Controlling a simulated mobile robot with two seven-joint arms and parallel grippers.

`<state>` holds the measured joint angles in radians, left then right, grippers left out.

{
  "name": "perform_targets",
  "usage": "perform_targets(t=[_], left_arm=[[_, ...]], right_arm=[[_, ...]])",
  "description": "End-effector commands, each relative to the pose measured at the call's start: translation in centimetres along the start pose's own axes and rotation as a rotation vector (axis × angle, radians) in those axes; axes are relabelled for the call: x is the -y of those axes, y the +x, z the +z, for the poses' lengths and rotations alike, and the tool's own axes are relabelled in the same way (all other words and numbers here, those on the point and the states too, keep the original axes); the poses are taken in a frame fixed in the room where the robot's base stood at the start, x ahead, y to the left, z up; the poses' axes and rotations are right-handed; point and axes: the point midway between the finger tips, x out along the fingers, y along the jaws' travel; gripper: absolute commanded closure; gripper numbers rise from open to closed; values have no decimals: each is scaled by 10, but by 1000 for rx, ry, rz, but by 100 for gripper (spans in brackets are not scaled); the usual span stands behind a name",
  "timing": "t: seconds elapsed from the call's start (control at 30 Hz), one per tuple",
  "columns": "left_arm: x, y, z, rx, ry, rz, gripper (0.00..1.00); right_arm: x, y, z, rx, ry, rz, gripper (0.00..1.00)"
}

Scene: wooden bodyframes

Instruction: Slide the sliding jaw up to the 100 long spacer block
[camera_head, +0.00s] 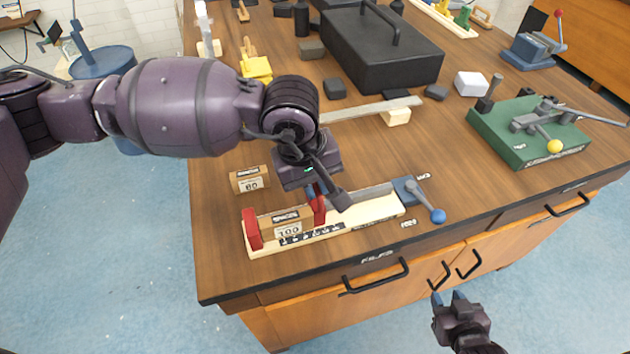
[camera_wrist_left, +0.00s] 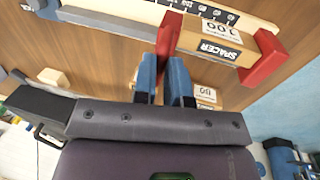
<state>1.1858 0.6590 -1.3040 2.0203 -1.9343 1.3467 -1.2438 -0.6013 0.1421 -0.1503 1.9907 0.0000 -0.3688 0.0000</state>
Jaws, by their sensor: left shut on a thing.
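The red sliding jaw (camera_head: 319,212) stands upright on the pale vise base (camera_head: 372,212). My left gripper (camera_head: 316,188) reaches down from above and is shut on it. In the left wrist view my blue fingertips (camera_wrist_left: 165,75) straddle the sliding jaw (camera_wrist_left: 168,38). The wooden 100 long spacer block (camera_head: 287,222) lies between the sliding jaw and the red fixed jaw (camera_head: 252,229). In the left wrist view the block (camera_wrist_left: 212,42) appears to meet both jaws, though a thin gap cannot be ruled out. My right gripper (camera_head: 449,299) is open and empty, in front of the cabinet.
An 80 spacer block (camera_head: 249,180) lies behind the vise. A blue-knobbed lever (camera_head: 437,214) stands at the vise's right end. A flat grey bar (camera_head: 370,108), a black case (camera_head: 380,50) and a green fixture (camera_head: 530,130) sit farther back. Bare tabletop lies right of the vise.

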Motion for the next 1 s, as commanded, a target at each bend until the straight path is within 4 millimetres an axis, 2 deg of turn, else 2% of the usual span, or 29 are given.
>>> perform_targets(t=[0.2, 0.47, 0.5, 0.67, 1.0], left_arm=[[1, 2, 0, 1, -2, 1, 100], [1, -1, 0, 0, -3, 1, 100], [1, -1, 0, 0, -3, 1, 86], [1, -1, 0, 0, -3, 0, 62], [1, -4, 0, 0, -2, 1, 62]], right_arm=[[2, 7, 17, 14, 0, -1, 62], [1, 6, 16, 14, 0, -1, 62], [1, 6, 16, 14, 0, -1, 62], [1, 6, 16, 14, 0, -1, 62], [1, 6, 16, 12, 0, -1, 62]])
